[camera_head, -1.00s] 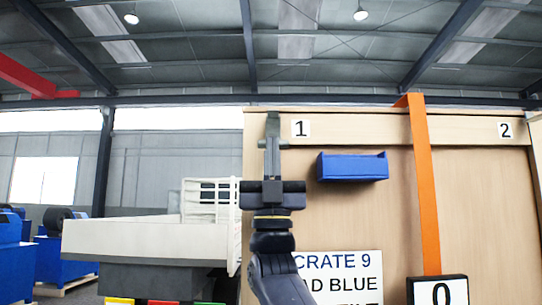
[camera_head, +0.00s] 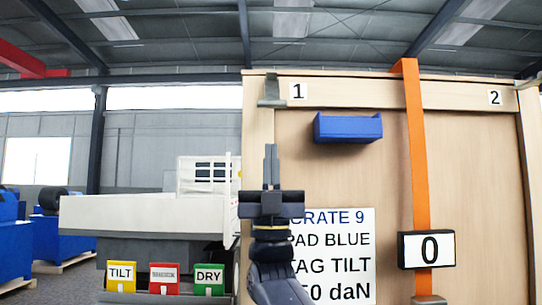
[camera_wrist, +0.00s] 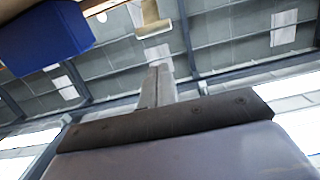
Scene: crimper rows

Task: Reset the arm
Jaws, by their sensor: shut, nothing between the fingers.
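My gripper (camera_head: 271,165) points upward in front of the wooden crate's left edge in the head view, its two fingers together with nothing between them. My arm rises below it from the bottom of the picture and covers the left part of the crate's sign. In the wrist view my gripper (camera_wrist: 158,82) shows with its fingers closed against the ceiling. The wooden crate (camera_head: 460,190) fills the right side of the head view. A blue pad (camera_head: 348,128) sits on its upper front, right of my gripper and apart from it; a blue block also shows in the wrist view (camera_wrist: 45,38).
An orange strap (camera_head: 415,150) runs down the crate past a display reading 0 (camera_head: 427,250). A sign (camera_head: 345,265) is on the crate. Tags TILT (camera_head: 121,277), a red one (camera_head: 164,279) and DRY (camera_head: 209,280) stand before a white truck (camera_head: 150,215). A grey bracket (camera_head: 271,90) grips the crate's top.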

